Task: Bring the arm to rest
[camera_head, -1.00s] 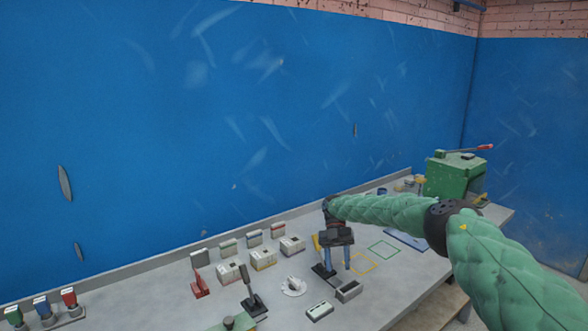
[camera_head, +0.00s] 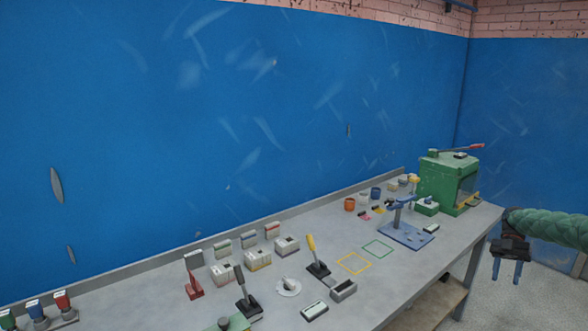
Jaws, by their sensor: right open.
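My right gripper (camera_head: 508,262) hangs at the right of the head view, past the table's right end, with its fingers pointing down. Its two blue-grey fingers are apart with nothing between them. My right arm (camera_head: 550,228) comes in from the right edge in a green quilted sleeve. The gripper is clear of the table and of every object on it. My left gripper is out of view.
The grey table (camera_head: 400,285) carries a yellow-handled lever (camera_head: 315,255), a black lever (camera_head: 243,290), a dial (camera_head: 288,287), a blue stand (camera_head: 403,228) and a green press (camera_head: 447,182). Yellow (camera_head: 354,263) and green (camera_head: 378,249) outlined squares are empty. Floor lies open under the gripper.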

